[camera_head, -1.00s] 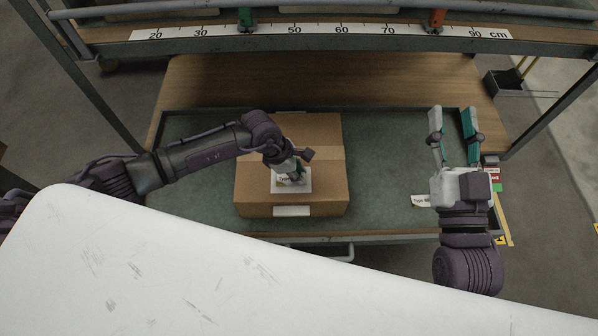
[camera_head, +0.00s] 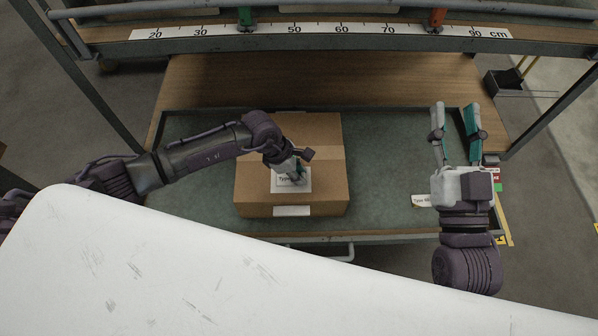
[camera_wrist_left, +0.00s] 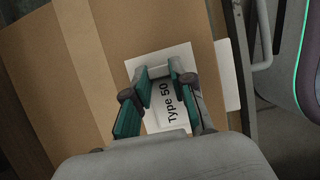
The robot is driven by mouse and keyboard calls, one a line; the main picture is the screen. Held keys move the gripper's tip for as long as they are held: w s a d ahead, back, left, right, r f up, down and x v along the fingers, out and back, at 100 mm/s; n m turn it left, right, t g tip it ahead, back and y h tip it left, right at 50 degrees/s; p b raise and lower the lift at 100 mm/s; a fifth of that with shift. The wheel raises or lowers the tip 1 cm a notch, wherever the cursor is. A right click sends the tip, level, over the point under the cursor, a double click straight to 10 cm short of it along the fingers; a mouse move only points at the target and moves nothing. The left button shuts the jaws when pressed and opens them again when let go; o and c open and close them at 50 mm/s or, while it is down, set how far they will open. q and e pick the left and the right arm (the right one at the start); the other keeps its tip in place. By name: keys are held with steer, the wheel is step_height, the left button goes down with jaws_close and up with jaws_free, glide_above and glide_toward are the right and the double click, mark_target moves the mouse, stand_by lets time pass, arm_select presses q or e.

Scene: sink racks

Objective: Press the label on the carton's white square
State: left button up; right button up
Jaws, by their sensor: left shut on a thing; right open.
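The carton (camera_head: 320,140) is a closed brown box with a paler tape band, lying on the green tray. Its white square (camera_head: 305,187) is on the top face near the front, and shows in the left wrist view (camera_wrist_left: 140,68). My left gripper (camera_head: 298,178) is over the square, its fingers (camera_wrist_left: 160,75) shut on the label (camera_wrist_left: 172,108), printed "Type 50". The label lies over the square; whether it touches cannot be told. My right gripper (camera_head: 452,108) is open and empty above the tray's right side.
Another label (camera_head: 421,200) lies in the green tray (camera_head: 385,150) right of the carton. A shelf with a centimetre scale (camera_head: 340,30) crosses the back. A white panel (camera_head: 150,270) fills the front. A dark bin (camera_head: 503,82) stands at the back right.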

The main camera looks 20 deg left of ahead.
arm_select(q)
steer(key=shift+s+f, duration=0.1)
steer(key=o, duration=0.9)
steer(key=shift+a+r, duration=0.1)
steer(key=shift+r, duration=0.1)
steer(key=v, duration=1.1)
steer(key=shift+r, duration=0.3)
